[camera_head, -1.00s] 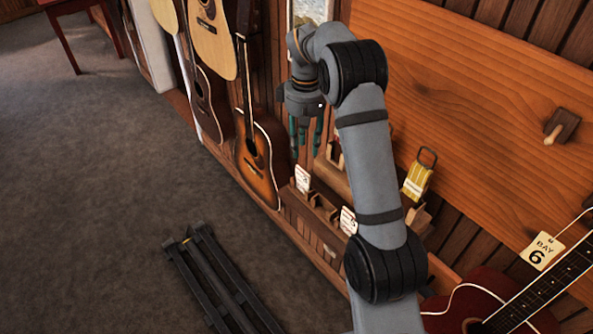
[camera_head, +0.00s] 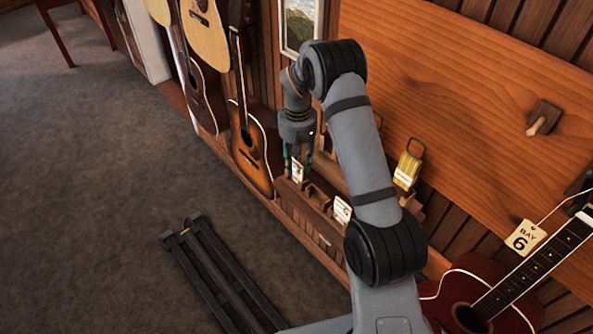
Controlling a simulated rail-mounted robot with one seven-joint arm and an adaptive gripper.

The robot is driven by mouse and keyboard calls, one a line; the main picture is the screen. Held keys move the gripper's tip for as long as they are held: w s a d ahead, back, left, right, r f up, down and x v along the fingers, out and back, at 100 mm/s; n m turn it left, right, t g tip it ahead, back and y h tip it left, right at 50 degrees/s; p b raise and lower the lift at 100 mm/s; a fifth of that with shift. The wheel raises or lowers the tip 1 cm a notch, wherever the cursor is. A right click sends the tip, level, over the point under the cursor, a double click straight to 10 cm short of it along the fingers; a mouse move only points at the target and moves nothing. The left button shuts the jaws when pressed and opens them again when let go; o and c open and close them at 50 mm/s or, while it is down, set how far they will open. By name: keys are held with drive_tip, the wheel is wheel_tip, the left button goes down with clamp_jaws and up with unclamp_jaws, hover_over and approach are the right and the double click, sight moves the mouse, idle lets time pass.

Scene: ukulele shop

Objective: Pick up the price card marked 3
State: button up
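Two white price cards stand in the wooden shelf unit at the centre. One card (camera_head: 297,171) is just below my gripper, and the other card (camera_head: 342,209) is to its right, beside my arm. Their numbers are too small to read for certain. My gripper (camera_head: 297,167) points down with its greenish fingers apart, one on each side of the first card in the picture. I cannot tell whether the fingers touch it.
A yellow-labelled item (camera_head: 406,171) stands on the shelf to the right of my arm. Guitars (camera_head: 250,140) hang at the left. A dark rail-like frame (camera_head: 215,270) lies on open carpet.

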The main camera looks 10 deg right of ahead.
drive_tip(key=shift+c, duration=0.9)
clamp_jaws()
